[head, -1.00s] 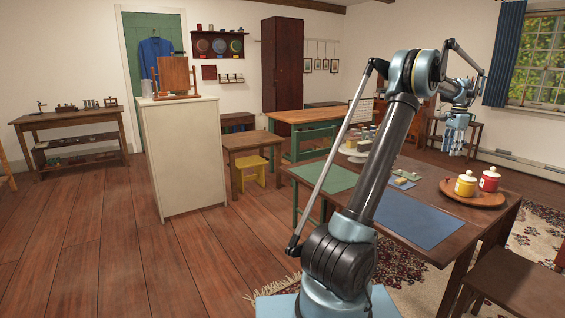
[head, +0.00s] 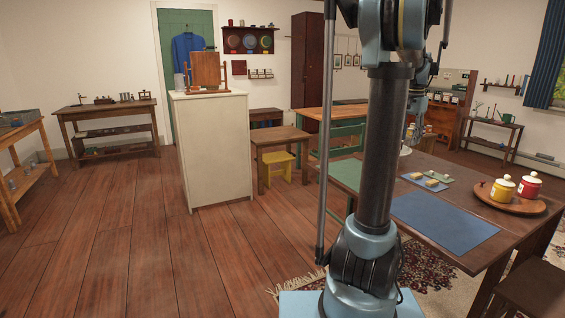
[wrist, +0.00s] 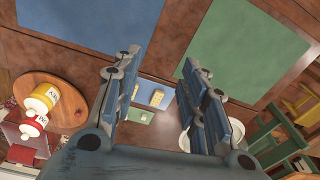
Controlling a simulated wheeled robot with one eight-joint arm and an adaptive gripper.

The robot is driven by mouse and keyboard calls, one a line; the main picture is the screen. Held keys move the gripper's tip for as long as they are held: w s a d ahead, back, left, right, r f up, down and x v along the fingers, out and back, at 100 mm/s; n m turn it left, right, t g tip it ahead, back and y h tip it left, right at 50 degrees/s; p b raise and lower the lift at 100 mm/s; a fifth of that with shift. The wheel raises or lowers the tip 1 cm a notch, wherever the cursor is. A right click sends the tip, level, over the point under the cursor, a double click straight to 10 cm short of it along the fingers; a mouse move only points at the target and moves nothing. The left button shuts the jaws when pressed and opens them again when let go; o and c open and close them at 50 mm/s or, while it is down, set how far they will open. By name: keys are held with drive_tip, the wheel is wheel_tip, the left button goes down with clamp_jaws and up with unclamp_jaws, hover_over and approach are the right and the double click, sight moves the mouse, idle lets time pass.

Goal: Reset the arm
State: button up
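My gripper (wrist: 165,100) is open and empty in the wrist view, its two blue fingers well apart above the dark wooden table (head: 462,242). In the head view my gripper (head: 412,133) is small and partly hidden behind my raised arm. Between the fingers, down on the table, the wrist view shows a small blue mat with yellowish pieces (wrist: 157,97) and a small green mat (wrist: 138,117). Nothing is in the grip.
On the table are a blue placemat (head: 442,220), a green placemat (head: 347,173) and a round wooden tray (head: 512,206) with yellow (head: 502,189) and red (head: 528,187) lidded jars. A white cabinet (head: 212,150) stands left. Open floor (head: 110,230) lies at left.

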drive_tip(key=s+a+f+n, duration=0.3)
drive_tip(key=s+a, duration=0.4)
drive_tip(key=a, duration=0.3)
drive_tip(key=s+a+f+n, duration=0.3)
drive_tip(key=s+a+f, duration=0.1)
drive_tip(key=s+a, duration=0.4)
drive_tip(key=s+a+f+n, duration=0.2)
drive_tip(key=s+a+f, duration=0.3)
drive_tip(key=s+f, duration=0.2)
drive_tip(key=s+a+f+n+t, duration=0.1)
drive_tip(key=s+a+f+n, duration=0.2)
drive_tip(key=s+a+f, duration=0.2)
wheel_tip(320, 180, down, 3)
drive_tip(key=shift+s+a+r+y, duration=0.1)
drive_tip(key=shift+s+a+y, duration=0.2)
drive_tip(key=shift+s, duration=0.65)
drive_tip(key=shift+c, duration=0.7)
